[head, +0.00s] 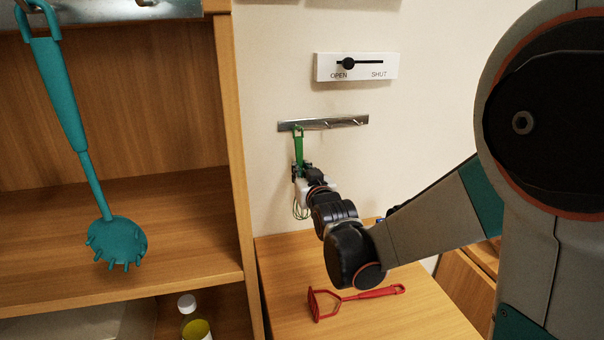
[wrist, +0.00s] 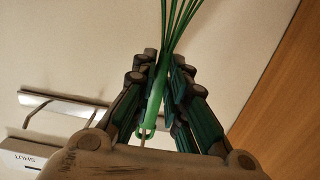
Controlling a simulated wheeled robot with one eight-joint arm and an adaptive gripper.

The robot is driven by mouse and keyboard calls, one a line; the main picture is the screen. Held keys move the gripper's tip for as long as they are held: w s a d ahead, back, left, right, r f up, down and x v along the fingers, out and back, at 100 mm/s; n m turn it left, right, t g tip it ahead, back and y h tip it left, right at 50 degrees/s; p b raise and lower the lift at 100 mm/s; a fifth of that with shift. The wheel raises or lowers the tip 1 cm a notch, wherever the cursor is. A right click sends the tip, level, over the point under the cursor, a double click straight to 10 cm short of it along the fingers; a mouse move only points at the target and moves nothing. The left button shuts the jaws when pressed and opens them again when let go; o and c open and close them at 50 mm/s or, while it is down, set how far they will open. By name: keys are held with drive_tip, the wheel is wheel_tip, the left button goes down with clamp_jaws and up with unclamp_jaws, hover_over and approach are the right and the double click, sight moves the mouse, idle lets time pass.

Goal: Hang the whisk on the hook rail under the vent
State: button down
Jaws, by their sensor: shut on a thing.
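The whisk has a green handle (head: 299,150) with a loop at its top end and thin green wires (head: 300,208) hanging below. My gripper (head: 302,172) is shut on the handle and holds the whisk upright against the wall. The metal hook rail (head: 345,122) is on the wall, and the handle's loop overlaps its left end. I cannot tell whether the loop is over a hook. In the wrist view my gripper (wrist: 163,78) has its fingers on both sides of the green handle (wrist: 154,100), with the wires (wrist: 182,25) fanning out at the top. The rail (wrist: 60,104) shows at left.
A white OPEN/SHUT slider panel (head: 356,67) is above the rail. A red masher (head: 355,298) lies on the wooden surface (head: 290,262) below. A teal utensil (head: 75,130) hangs in front of the wooden shelf unit (head: 232,150) at left, with a bottle (head: 193,320) lower down.

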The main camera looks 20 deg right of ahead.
idle(0.3)
drive_tip(key=c, duration=1.5)
unclamp_jaws()
drive_tip(key=s+f+g, duration=0.2)
drive_tip(key=s+g, duration=0.1)
drive_tip(key=s, duration=0.8)
drive_tip(key=s+f+g, duration=0.2)
drive_tip(key=s+g, duration=0.1)
drive_tip(key=s, duration=0.9)
drive_tip(key=s+f+g, duration=0.3)
drive_tip(key=s+g, duration=0.1)
drive_tip(key=s, duration=0.8)
drive_tip(key=shift+s, duration=0.1)
